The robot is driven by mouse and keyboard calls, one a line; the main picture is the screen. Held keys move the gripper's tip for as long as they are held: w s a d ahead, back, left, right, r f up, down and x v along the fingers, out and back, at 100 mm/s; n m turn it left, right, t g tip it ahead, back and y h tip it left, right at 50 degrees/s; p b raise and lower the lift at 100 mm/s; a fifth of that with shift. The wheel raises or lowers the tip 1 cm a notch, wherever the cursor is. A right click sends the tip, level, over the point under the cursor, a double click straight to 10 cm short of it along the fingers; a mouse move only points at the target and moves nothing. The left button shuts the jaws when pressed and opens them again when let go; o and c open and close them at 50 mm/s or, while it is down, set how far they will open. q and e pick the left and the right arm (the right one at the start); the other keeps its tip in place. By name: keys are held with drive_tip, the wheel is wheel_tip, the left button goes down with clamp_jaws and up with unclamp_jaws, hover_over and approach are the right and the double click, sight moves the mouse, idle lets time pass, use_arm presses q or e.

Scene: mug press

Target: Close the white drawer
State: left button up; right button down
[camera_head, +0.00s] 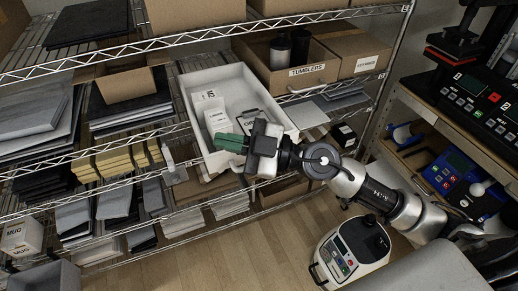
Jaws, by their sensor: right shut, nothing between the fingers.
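The white drawer (283,98) is on the middle shelf of the wire rack and sticks out past the shelf's front edge, so it stands partly open. Inside it lie a white packet (222,121) and a few other small white and dark items. My right gripper (222,142) reaches in from the right, at the drawer's front end. Its green fingertips are shut with nothing between them and overlap the drawer's near left front in the picture. I cannot tell whether they touch the drawer. My left gripper is not in view.
The wire rack (100,138) holds stacks of dark, grey and yellow slabs. A cardboard box labelled tumblers (307,77) stands right of the drawer. A press machine (352,248) is on the wooden floor (215,255), and a bench with control panels (485,97) is at right.

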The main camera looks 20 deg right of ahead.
drive_tip(key=w+d+f+m+g+h, duration=0.1)
drive_tip(key=w+d+f+g+h, duration=0.2)
drive_tip(key=d+h, duration=0.35)
drive_tip(key=w+d+f+m+h, duration=0.1)
drive_tip(key=w+d+f+h, duration=0.1)
drive_tip(key=d+f+h, duration=0.4)
drive_tip(key=d+p+x, duration=0.1)
drive_tip(key=p+x, duration=0.2)
drive_tip(key=x, duration=0.6)
drive_tip(key=shift+w+f+p, duration=0.25)
drive_tip(key=shift+f+p, duration=0.05)
drive_tip(key=shift+d+h, duration=0.1)
drive_tip(key=shift+h, duration=0.15)
